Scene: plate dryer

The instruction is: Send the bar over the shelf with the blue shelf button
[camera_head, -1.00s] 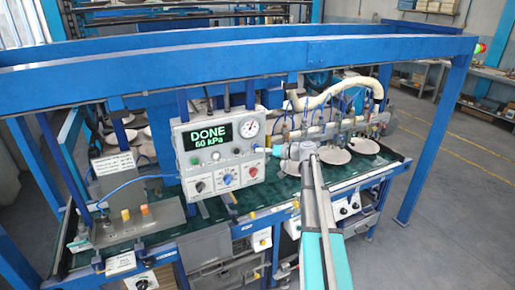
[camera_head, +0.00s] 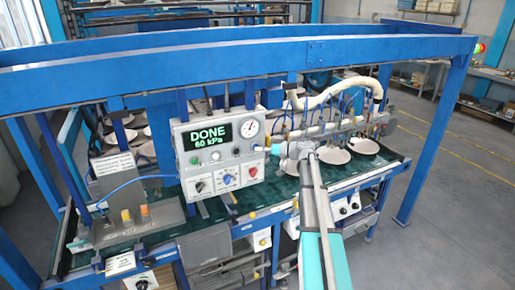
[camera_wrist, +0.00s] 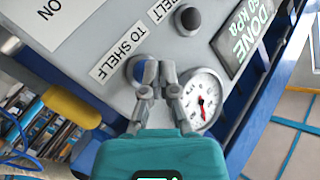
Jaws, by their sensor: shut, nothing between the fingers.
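The grey control panel (camera_head: 181,163) stands left of centre in the head view. Its green screen (camera_head: 208,134) reads DONE, 60 kPa. In the wrist view a blue round button (camera_wrist: 139,70) sits beside the label TO SHELF (camera_wrist: 118,53). My gripper (camera_wrist: 160,70) is shut and empty, its tips right at the button and covering part of it. I cannot tell whether they touch it or press it in. In the head view my gripper (camera_head: 264,150) is at the panel's right side. The bar (camera_head: 335,130) with its hoses and suction cups hangs over white plates at the right.
A round gauge (camera_wrist: 203,98) is close beside my fingers. A yellow knob (camera_wrist: 72,106) shows at the left of the wrist view. A blue overhead beam (camera_head: 240,58) spans the station. Plates (camera_head: 365,147) lie on the green surface (camera_head: 280,190). Open floor is at the right.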

